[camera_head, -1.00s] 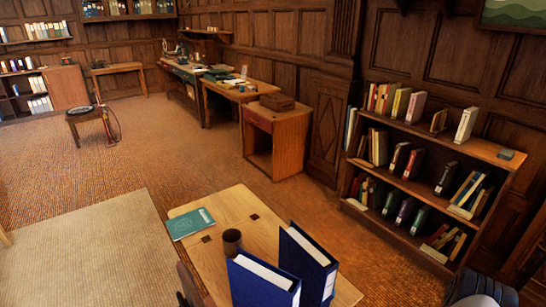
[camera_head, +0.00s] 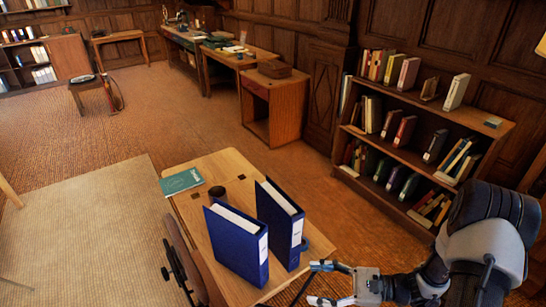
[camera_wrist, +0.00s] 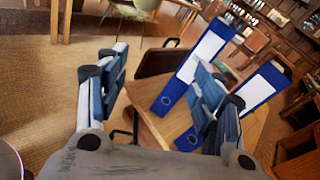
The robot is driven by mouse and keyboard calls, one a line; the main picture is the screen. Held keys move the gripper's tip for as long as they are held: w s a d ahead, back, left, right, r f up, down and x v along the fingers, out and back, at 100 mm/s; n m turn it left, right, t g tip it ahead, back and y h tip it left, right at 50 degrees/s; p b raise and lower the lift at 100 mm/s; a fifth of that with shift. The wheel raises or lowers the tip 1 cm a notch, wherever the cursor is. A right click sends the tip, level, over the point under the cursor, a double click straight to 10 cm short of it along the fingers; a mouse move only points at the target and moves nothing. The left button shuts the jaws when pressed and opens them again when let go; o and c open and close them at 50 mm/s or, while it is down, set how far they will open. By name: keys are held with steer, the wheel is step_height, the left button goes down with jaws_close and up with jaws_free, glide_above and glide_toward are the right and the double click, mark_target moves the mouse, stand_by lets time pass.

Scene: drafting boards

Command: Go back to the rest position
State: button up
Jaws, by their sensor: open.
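My gripper (camera_head: 318,283) is at the bottom of the head view, low on the right of the near wooden table (camera_head: 183,208). Its fingers are spread apart with nothing between them. In the wrist view my gripper (camera_wrist: 160,95) also shows wide open and empty. Two blue binders stand upright on the table: the left binder (camera_head: 236,245) and the right binder (camera_head: 281,222). They also show beyond my fingers in the wrist view, and the gripper does not appear to hold either.
A bookshelf (camera_head: 405,155) lines the right wall. Open floor (camera_head: 150,115) lies beyond the table.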

steer(key=s+a+r+n+g+h, duration=0.3)
steer(key=s+r+n+g+h, duration=0.4)
steer(key=r+n, duration=0.5)
steer(key=s+d+r+n+t+h, duration=0.2)
steer(key=s+r+t+h, duration=0.2)
steer(key=s+r, duration=0.1)
steer(key=s+d+r+n+t+h, duration=0.3)
steer(key=s+r+t+h, duration=0.1)
steer(key=r, duration=0.3)
steer(key=shift+s+r+n+h, duration=0.2)
steer(key=shift+s+n+h, duration=0.1)
steer(key=shift+s, duration=0.15)
